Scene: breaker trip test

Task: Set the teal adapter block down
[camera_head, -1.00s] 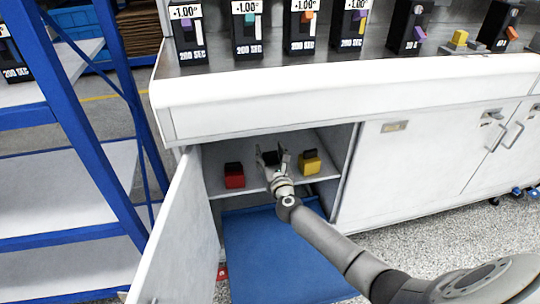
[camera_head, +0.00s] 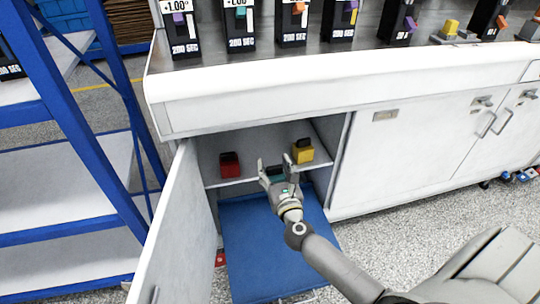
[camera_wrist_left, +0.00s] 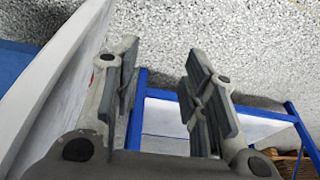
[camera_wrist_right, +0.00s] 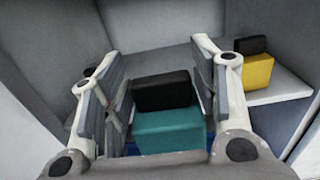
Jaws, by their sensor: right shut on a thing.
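The teal adapter block (camera_wrist_right: 168,131) with its black top part (camera_wrist_right: 163,90) sits between the fingers of my right gripper (camera_wrist_right: 158,95), which is shut on it. In the head view the block (camera_head: 277,172) shows between the fingers of my right gripper (camera_head: 279,170), in front of the open cabinet's shelf and above the blue mat. My left gripper (camera_wrist_left: 160,95) shows only in the left wrist view; its fingers are apart with nothing between them.
A red block (camera_head: 230,165) and a yellow block (camera_head: 302,151) stand on the cabinet shelf (camera_head: 254,171). The open white door (camera_head: 180,235) is at the left, beside a blue-framed rack (camera_head: 70,140). A blue mat (camera_head: 258,245) lies below. Several black devices stand on the counter (camera_head: 330,85).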

